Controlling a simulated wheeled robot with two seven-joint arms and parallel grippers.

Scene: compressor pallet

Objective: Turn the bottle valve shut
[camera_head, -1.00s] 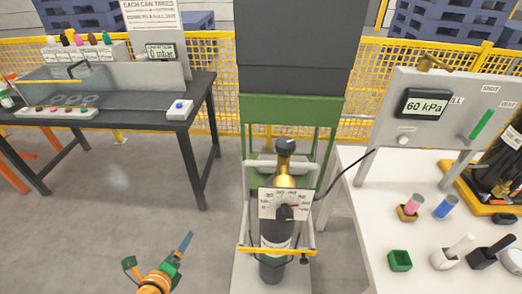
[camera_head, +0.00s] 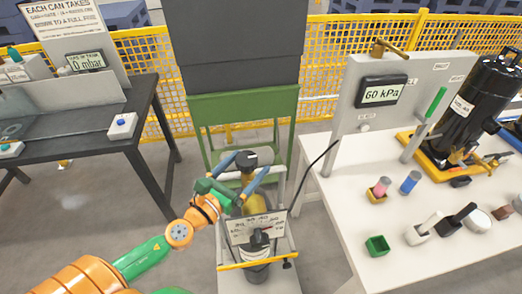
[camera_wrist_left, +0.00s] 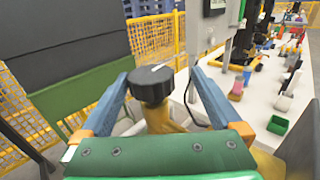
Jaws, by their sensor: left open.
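The gas bottle (camera_head: 257,272) stands upright in a trolley in front of a green stand. Its black valve knob (camera_head: 246,158) sits on a brass neck; a white dial plate (camera_head: 240,231) with a black pointer knob is below it. My left gripper (camera_head: 243,164) is open, its blue fingers on either side of the valve knob. My green gripper body hides part of the brass neck. My right gripper is not in view.
A white table (camera_head: 340,225) on the right holds a panel with a 60 kPa display (camera_head: 381,92), a black compressor (camera_head: 478,110) and small parts. A dark table (camera_head: 140,115) is at left. The trolley's yellow bar (camera_head: 258,259) crosses the bottle's front.

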